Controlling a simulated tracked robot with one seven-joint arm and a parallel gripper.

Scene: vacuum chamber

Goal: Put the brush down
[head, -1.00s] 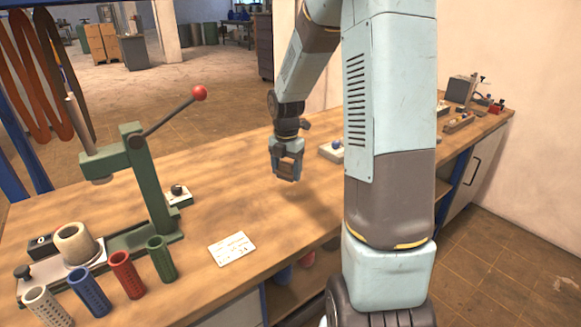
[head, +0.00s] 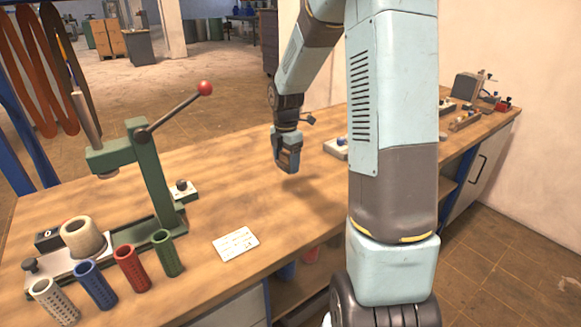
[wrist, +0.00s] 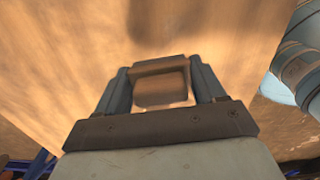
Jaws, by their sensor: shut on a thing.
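My gripper (head: 288,168) is above the middle of the wooden bench, with a gap and a soft shadow beneath it. In the wrist view my gripper (wrist: 162,75) has its two fingers on either side of a small brownish block with a darker bar along its far edge. I take this block to be the brush (wrist: 160,92); its bristles cannot be made out. In the head view the fingers hide most of what is held. The wooden bench (head: 225,200) is bare below and around my gripper.
A green lever press (head: 150,175) stands on the left, with white, blue, red and green perforated cylinders (head: 168,253) before it. A white card (head: 236,243) lies near the front edge. Small fixtures (head: 466,118) stand at the far right end.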

